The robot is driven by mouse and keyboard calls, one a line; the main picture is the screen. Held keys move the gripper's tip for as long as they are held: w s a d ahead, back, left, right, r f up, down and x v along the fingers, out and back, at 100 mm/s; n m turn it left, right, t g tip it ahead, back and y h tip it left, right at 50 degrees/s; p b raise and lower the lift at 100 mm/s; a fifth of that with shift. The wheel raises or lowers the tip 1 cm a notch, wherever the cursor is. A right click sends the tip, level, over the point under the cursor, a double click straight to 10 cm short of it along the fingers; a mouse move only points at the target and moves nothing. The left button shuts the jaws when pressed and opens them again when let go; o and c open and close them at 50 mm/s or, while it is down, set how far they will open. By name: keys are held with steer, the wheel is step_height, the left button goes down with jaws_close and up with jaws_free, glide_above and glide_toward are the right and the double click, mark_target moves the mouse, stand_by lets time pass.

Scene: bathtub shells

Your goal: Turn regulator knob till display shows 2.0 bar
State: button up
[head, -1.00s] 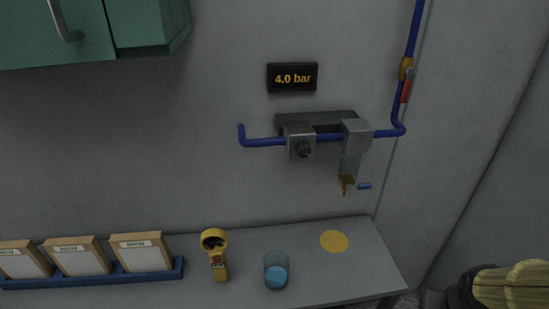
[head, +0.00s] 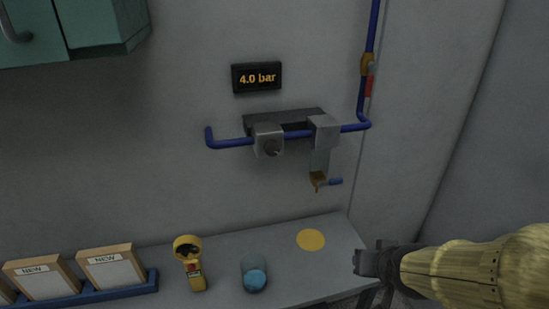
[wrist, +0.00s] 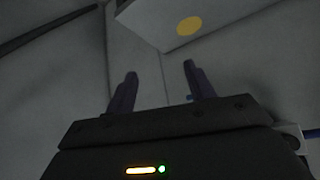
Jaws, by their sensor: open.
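My gripper (head: 358,262) is at the lower right of the head view, well below and to the right of the knob, near the right end of the counter. In the wrist view my gripper (wrist: 160,75) has its two dark fingers apart with nothing between them. The knob is not visible in the wrist view.
The grey counter (head: 222,277) carries a yellow handheld device (head: 190,264), a cup with blue contents (head: 254,275), a yellow disc (head: 311,240) and boxes in a blue rack (head: 120,287). A tap (head: 318,180) with a blue lever hangs right of the knob. A green cabinet (head: 100,22) is upper left.

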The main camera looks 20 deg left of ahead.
steer(key=s+a+r+n+t+y+b, duration=0.1)
steer(key=a+r+n+t+y+b, duration=0.2)
steer(key=a+r+t+y, duration=0.4)
steer(key=a+r+y, duration=0.1)
steer(key=a+r, duration=0.6)
steer(key=a, duration=0.3)
steer(key=shift+s+r+n+t, duration=0.15)
steer(key=shift+r+n+t, duration=0.1)
steer(key=shift+n+t, duration=0.05)
steer(key=p+x, duration=0.5)
steer(key=p, duration=0.5)
steer(key=shift+w+a+r, duration=0.2)
